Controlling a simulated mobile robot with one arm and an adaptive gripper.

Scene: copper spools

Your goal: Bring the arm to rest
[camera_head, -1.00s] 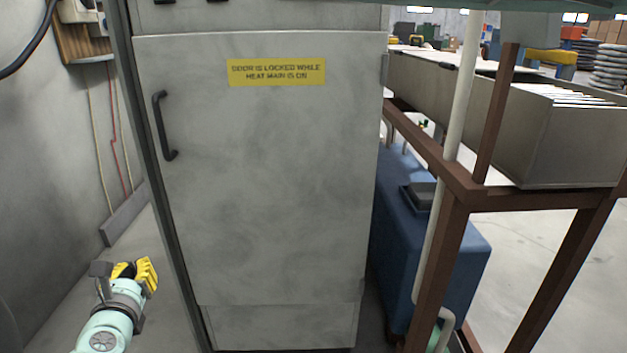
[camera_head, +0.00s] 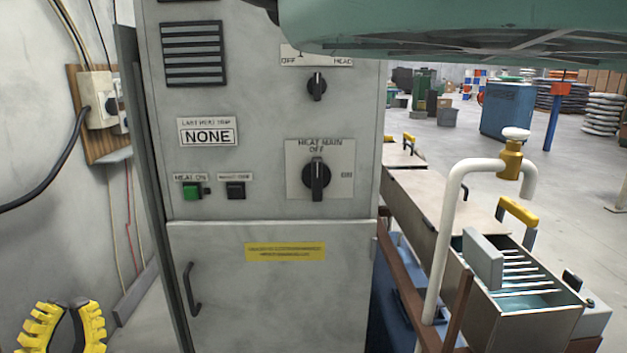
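My gripper (camera_head: 67,308) shows at the lower left, in front of the grey wall and left of the grey control cabinet (camera_head: 262,308). Its two yellow ribbed fingers stand apart with nothing between them. It is clear of the cabinet's left edge; its lower part is cut off by the frame.
The cabinet front has a heat main knob (camera_head: 316,178), a green button (camera_head: 192,191) and a closed door with a handle (camera_head: 192,289). A wall box (camera_head: 97,100) with cables hangs at left. A metal trough (camera_head: 530,315) and white pipe (camera_head: 447,235) stand at right.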

